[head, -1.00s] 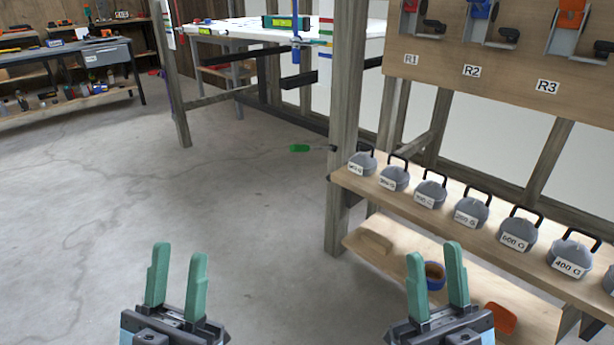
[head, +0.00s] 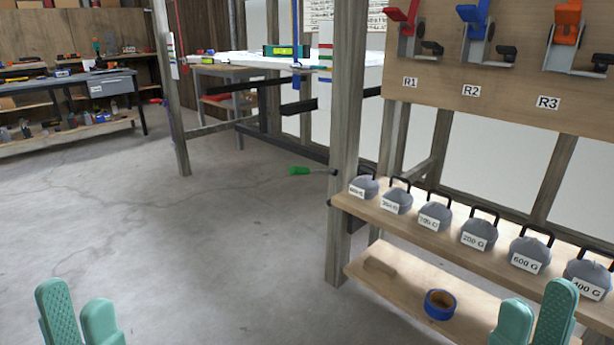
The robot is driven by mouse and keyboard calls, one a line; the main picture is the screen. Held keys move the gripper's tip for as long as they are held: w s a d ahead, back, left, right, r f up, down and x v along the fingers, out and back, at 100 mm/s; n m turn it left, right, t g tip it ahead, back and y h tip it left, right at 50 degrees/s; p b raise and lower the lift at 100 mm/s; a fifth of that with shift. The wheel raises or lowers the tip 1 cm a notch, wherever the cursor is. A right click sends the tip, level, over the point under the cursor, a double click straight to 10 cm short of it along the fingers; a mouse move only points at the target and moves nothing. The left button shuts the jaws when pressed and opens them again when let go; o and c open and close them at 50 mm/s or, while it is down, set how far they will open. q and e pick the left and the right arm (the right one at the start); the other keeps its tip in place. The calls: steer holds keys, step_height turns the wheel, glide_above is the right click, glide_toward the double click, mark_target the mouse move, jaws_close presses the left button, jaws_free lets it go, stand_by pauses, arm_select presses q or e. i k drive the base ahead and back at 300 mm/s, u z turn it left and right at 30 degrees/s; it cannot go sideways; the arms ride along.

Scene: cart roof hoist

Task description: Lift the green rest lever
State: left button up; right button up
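The green rest lever (head: 300,170) sticks out to the left from the wooden post at mid-picture in the head view, on a thin dark rod. It lies roughly level, and nothing touches it. My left gripper (head: 78,318) is at the bottom left, with its two green fingers apart and nothing between them. My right gripper (head: 533,322) is at the bottom right, its green fingers also apart and empty, in front of the lower shelf. Both grippers are well short of the lever.
A wooden post (head: 342,150) stands beside the lever. On the right, a shelf (head: 350,205) bears several labelled grey weights (head: 435,215); a blue tape roll (head: 440,304) lies on the board below. Clamps R1, R2 and R3 hang above. The concrete floor (head: 190,250) at left is clear.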

mark_target(294, 170)
steer(key=k, duration=0.35)
steer(key=u, duration=0.65)
steer(key=i, duration=2.05)
steer(key=z, duration=1.45)
steer(key=i, duration=0.3)
steer(key=z, duration=0.1)
